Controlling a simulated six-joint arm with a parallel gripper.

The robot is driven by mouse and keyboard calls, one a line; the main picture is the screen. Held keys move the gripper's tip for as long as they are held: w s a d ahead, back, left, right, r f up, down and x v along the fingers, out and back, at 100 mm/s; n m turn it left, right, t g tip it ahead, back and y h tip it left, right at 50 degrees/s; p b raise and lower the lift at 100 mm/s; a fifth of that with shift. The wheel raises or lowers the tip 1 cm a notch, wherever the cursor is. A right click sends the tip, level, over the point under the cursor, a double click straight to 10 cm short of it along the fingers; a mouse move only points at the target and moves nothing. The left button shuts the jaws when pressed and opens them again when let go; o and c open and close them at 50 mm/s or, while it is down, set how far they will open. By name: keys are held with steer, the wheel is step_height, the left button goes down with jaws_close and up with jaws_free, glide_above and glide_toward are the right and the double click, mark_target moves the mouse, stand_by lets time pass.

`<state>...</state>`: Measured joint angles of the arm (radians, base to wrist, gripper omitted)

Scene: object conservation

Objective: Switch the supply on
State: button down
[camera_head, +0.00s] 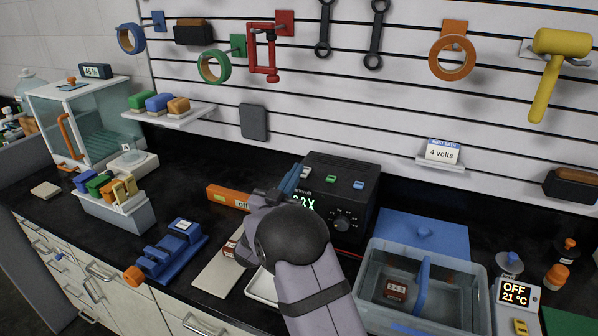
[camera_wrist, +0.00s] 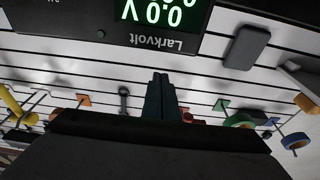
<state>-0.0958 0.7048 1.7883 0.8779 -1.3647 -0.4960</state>
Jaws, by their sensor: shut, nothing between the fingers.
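In the wrist view the supply (camera_wrist: 60,28) is upside down at the top, with green lit digits showing zeros and a V. The shut fingers (camera_wrist: 160,85) point at the wall there. An orange bar (camera_head: 222,195) with a label reading off lies left of the gripper.
A clear tank (camera_head: 470,290) with a blue divider stands at right, before a blue panel (camera_head: 420,232). A blue vise (camera_head: 165,255) and a filled caddy (camera_head: 115,208) stand at left. Tools hang on the slatted wall (camera_head: 210,90). A card (camera_head: 443,151) reads 4 volts.

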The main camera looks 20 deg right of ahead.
steer(key=s+a+f+b, duration=0.2)
steer(key=s+a+f, duration=0.1)
steer(key=s+a, duration=0.1)
steer(key=shift+s+a+f, duration=0.15)
steer(key=shift+s+a, duration=0.2)
steer(key=shift+a, duration=0.05)
